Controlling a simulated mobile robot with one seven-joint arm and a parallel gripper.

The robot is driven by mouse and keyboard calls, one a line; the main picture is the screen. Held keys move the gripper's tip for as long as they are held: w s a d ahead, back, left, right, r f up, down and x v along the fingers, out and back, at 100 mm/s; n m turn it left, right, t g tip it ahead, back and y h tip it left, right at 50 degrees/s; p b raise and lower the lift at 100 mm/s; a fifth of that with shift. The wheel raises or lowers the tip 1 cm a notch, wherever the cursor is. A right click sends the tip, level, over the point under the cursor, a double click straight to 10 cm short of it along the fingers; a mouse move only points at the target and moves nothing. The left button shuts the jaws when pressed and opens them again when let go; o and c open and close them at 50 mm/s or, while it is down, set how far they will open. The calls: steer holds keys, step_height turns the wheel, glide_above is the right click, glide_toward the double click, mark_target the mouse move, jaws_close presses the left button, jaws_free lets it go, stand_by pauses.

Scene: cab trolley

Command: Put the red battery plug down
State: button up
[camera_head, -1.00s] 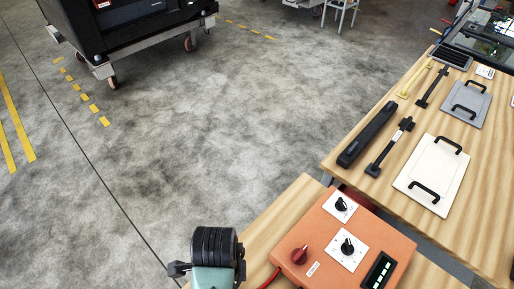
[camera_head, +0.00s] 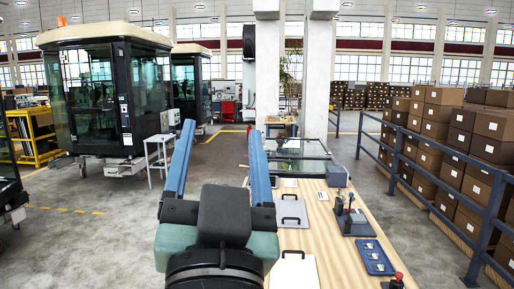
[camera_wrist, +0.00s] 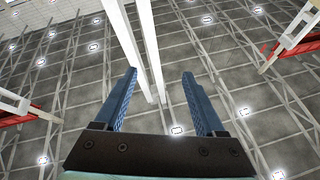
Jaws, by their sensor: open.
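My gripper (camera_head: 219,135) is raised in front of the head camera, its two blue fingers pointing up and spread apart. In the wrist view my gripper (camera_wrist: 159,74) is open with nothing between the fingers, facing the ceiling. I cannot make out a red battery plug in either current view. A small red-topped item (camera_head: 397,277) stands at the front right edge of the wooden table (camera_head: 330,238), but I cannot tell what it is. My gripper and wrist hide part of the table's left side.
Grey (camera_head: 292,211) and white (camera_head: 297,272) handled panels, a lever unit (camera_head: 349,215) and a blue tray (camera_head: 375,257) lie on the table. A blue railing (camera_head: 420,165) and stacked boxes (camera_head: 470,130) stand right. Glazed cabs (camera_head: 105,95) stand left; floor between is mostly clear.

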steer(key=s+d+r+n+t+h, duration=0.1)
steer(key=s+d+r+t+h, duration=0.1)
steer(key=s+r, duration=0.5)
steer(key=shift+d+r+n+t, duration=0.3)
steer(key=shift+d+r+t, duration=0.55)
steer(key=shift+d, duration=0.2)
steer(key=shift+f, duration=0.1)
